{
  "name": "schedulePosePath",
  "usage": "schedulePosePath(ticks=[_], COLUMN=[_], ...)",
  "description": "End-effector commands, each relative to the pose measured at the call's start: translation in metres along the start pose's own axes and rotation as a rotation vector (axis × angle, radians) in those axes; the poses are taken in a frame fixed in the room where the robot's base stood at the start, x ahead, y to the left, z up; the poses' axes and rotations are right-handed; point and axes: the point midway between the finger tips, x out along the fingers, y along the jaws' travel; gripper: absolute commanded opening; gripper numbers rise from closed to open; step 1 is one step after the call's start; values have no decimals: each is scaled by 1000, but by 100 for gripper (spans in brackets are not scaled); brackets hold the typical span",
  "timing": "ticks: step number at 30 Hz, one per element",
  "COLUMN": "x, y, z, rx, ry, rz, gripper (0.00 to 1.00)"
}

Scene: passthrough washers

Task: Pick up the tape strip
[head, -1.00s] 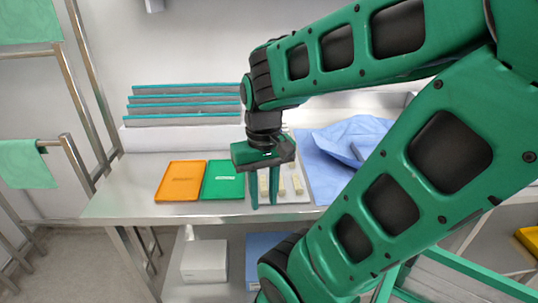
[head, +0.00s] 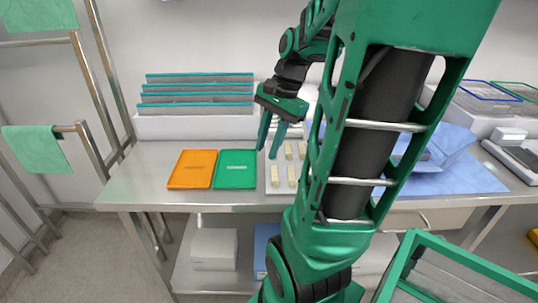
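Several small cream pieces (head: 291,174) stand on a white tray (head: 273,189) on the steel table; I cannot tell whether one of them is the tape strip. No other thing in view is clearly a tape strip. My gripper (head: 267,152) is above the table, at the back left of the cream pieces, with its two fingers pointing down and slightly tilted. The fingers are apart and nothing shows between them. My arm hides the right part of the white tray and the table behind it.
An orange tray (head: 190,169) and a green tray (head: 236,169) lie left of the white tray. A rack of grey panels (head: 198,100) stands behind. A crumpled blue cloth (head: 440,150) lies to the right. A green-framed bin (head: 455,270) is at the front right.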

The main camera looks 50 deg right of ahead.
Motion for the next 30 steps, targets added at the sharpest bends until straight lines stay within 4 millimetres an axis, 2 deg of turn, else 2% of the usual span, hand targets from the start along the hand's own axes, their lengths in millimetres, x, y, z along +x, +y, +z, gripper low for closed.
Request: schedulePosePath(ticks=[1,6,12,18,27,30], x=[-5,-21,-34,-34,7,15], y=[-6,-18,-19,-19,-25,-26], z=[-16,-61,-98,-109,-106,-105], rx=[116,483,775,884,887,886], ry=[-11,-53,-93,-111,-114,-113], rz=[-17,-69,-97,-102,-102,-102], gripper=[27,27,27,27,27,27])
